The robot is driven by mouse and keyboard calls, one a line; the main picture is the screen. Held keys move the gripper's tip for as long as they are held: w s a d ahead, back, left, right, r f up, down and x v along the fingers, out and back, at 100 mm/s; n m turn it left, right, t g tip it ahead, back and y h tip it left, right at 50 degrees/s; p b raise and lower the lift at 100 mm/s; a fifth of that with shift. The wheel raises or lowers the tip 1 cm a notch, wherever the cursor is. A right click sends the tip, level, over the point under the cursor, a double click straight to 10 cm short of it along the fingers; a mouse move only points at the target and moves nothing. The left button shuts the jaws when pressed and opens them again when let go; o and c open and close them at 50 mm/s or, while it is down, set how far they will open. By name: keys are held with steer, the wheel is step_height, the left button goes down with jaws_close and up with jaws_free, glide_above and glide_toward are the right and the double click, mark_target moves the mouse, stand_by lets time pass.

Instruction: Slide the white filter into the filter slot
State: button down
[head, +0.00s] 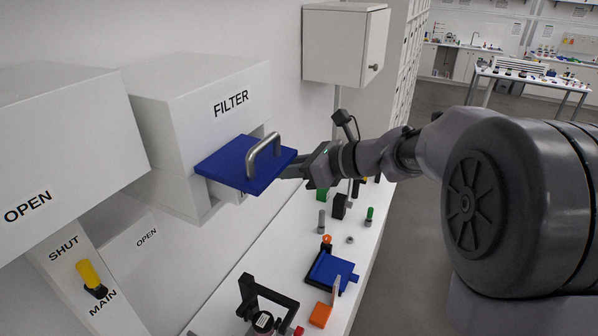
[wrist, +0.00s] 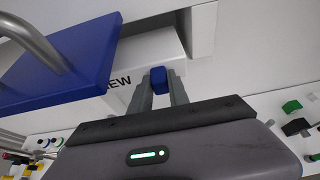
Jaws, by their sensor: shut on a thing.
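The white filter housing (head: 195,95), marked FILTER, is on the wall at the left. Its blue flap (head: 225,165) with a metal handle sticks out level in front; the flap (wrist: 70,65) also fills the upper left of the wrist view. The white filter (wrist: 150,48), with the letters "EW" showing, lies below the flap at the housing's opening (wrist: 203,28). How deep it sits in the slot is hidden. My gripper (wrist: 158,86) is shut on the filter's small blue tab (wrist: 158,76). In the head view the flap hides my fingertips.
A yellow valve handle (head: 90,275) marked MAIN is at lower left. The white bench (head: 235,300) below holds a blue tray (head: 328,270), an orange block (head: 320,315), a black bracket (head: 265,297) and small parts. A wall cabinet (head: 345,45) stands behind my arm.

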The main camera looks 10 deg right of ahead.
steer(key=shift+w+a, duration=0.45)
steer(key=shift+a, duration=0.15)
steer(key=c, duration=1.2)
jaws_free()
steer(key=shift+o, duration=0.2)
